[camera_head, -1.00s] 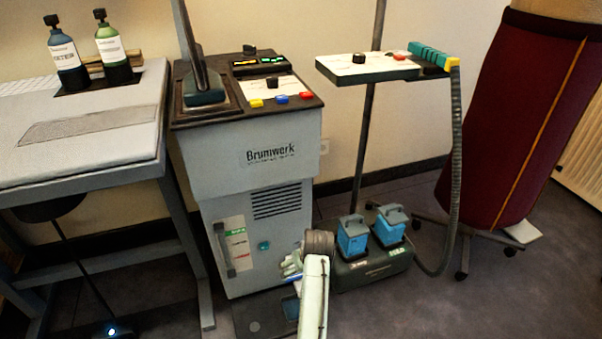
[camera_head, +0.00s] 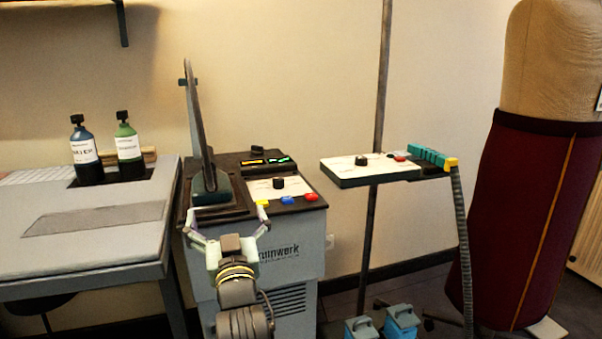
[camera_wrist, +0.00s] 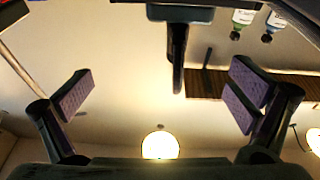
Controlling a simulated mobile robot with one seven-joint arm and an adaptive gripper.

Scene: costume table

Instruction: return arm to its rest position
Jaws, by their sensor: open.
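My gripper (camera_head: 230,220) is open and empty, its two fingers spread wide. In the head view it is raised in front of the upper part of the grey machine (camera_head: 298,285), hiding part of its front and lettering. In the wrist view the purple finger pads (camera_wrist: 160,98) stand far apart with nothing gripped between them. My arm reaches up from the bottom edge of the head view.
The iron (camera_head: 211,184) stands upright on the machine top. A table (camera_head: 120,245) with two bottles (camera_head: 128,148) is at left. A control shelf (camera_head: 372,176) on a pole, blue canisters (camera_head: 402,318) and a dress form (camera_head: 535,215) are at right. A lamp (camera_wrist: 160,145) glows in the wrist view.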

